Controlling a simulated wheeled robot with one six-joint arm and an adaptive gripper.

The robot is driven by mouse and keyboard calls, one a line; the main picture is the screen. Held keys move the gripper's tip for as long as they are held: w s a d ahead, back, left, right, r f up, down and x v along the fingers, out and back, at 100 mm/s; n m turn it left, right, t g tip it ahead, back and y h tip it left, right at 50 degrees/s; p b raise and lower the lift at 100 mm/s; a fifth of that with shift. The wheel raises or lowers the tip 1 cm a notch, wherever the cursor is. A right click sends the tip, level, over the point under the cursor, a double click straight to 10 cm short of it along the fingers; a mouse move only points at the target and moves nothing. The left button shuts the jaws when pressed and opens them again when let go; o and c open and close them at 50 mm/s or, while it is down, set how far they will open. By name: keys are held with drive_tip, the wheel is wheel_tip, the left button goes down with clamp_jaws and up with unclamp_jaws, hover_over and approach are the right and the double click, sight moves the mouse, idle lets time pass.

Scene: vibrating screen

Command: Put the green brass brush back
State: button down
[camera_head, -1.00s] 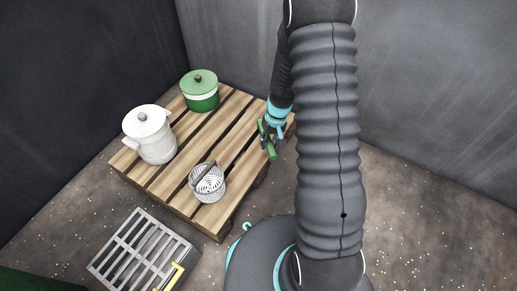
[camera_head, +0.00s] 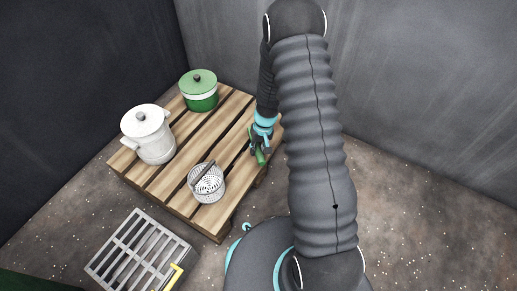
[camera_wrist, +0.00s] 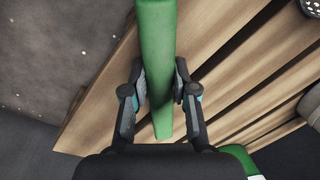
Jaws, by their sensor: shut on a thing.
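The green brass brush (camera_head: 260,157) is in my gripper (camera_head: 258,143) at the right edge of the wooden pallet. In the wrist view the brush's green handle (camera_wrist: 157,60) runs up out of the top of the picture between the two fingers of my gripper (camera_wrist: 160,88), which are shut on it. The brush's bristles cannot be made out in either view. The brush appears held above the pallet's edge; its exact height cannot be told.
The wooden pallet (camera_head: 222,138) carries a white lidded pot (camera_head: 153,142), a green lidded pot (camera_head: 200,98) and a perforated metal basket (camera_head: 208,186) with a handle. A metal grate (camera_head: 140,252) with a yellow handle stands at lower left. Dark walls close the back.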

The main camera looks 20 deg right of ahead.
drive_tip(key=shift+f, duration=0.2)
drive_tip(key=c, duration=0.9)
unclamp_jaws()
drive_tip(key=shift+r, duration=0.1)
drive_tip(key=s+r+t+p, duration=0.1)
drive_tip(key=s+r, duration=0.3)
drive_tip(key=r, duration=1.3)
drive_tip(key=s+r+t+p, duration=0.15)
drive_tip(key=s+r, duration=0.25)
drive_tip(key=r, duration=1.3)
drive_tip(key=s+r+t, duration=0.1)
drive_tip(key=s+r, duration=0.2)
drive_tip(key=s, duration=0.2)
drive_tip(key=s+r+t+h, duration=0.1)
drive_tip(key=s+r, duration=0.3)
drive_tip(key=s, duration=0.2)
drive_tip(key=s+r+t, duration=0.1)
drive_tip(key=s+r, duration=0.2)
drive_tip(key=s, duration=0.3)
drive_tip(key=shift+s+r+h, duration=0.2)
drive_tip(key=shift+r+h, duration=0.05)
drive_tip(key=shift+h, duration=0.15)
